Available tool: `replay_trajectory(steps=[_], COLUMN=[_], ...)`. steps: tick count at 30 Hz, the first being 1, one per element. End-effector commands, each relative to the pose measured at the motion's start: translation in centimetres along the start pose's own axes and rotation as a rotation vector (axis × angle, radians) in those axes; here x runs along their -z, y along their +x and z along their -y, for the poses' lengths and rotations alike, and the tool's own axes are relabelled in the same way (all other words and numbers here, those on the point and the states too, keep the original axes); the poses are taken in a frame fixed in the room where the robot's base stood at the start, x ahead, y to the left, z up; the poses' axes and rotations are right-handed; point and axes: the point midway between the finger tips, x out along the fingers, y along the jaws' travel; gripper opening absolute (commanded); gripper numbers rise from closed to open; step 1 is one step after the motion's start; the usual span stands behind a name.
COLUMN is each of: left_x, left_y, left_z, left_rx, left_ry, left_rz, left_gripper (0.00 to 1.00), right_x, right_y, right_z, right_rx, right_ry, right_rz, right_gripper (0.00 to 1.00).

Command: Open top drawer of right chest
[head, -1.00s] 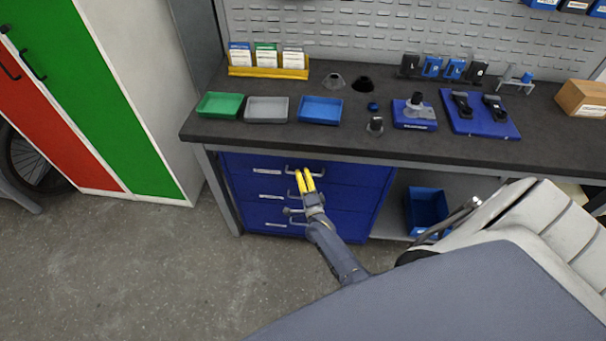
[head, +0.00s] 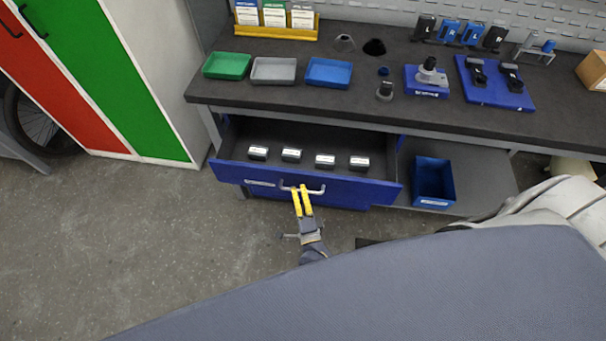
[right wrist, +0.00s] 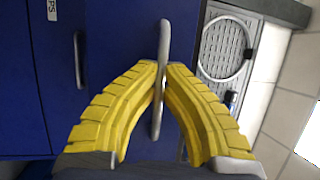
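The top drawer (head: 225,172) of the blue chest under the workbench is pulled well out. Several small dark blocks with white labels (head: 291,155) lie in a row inside it. My right gripper (head: 301,190) is at the front of this drawer, with its yellow fingers closed around the grey bar handle (head: 317,191). In the right wrist view the handle (right wrist: 162,42) stands upright between the yellow fingertips (right wrist: 164,66). The lower drawers are mostly hidden under the open one. My left gripper is not in view.
The black workbench (head: 330,105) carries green (head: 227,65), grey (head: 273,70) and blue (head: 328,72) trays. A blue bin (head: 433,182) stands on the shelf right of the chest. A green and red locker (head: 110,85) is at left. Floor left of the drawer is clear.

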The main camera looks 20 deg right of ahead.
Motion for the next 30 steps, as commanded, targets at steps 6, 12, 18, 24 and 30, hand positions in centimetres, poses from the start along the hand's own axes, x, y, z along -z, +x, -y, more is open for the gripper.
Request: replay_trajectory(steps=[6,12,18,24,30], left_x=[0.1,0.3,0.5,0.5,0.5], left_y=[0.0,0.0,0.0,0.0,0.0], left_z=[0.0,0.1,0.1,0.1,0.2], left_rx=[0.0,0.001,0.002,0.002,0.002], left_ry=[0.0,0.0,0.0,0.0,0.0], left_rz=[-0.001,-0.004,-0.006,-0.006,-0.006], left_gripper=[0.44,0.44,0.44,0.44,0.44], right_x=[-1.4,-1.8,-1.9,-2.0,-1.8], right_y=[-2.5,-3.3,-3.5,-3.5,-3.5], right_z=[0.7,0.9,1.0,1.0,0.9], right_rx=[0.002,0.004,0.004,0.005,0.003], right_ry=[0.003,0.002,0.001,0.002,0.001], right_rz=[0.004,0.005,0.006,0.006,0.004], right_gripper=[0.0,0.0,0.0,0.0,0.27])
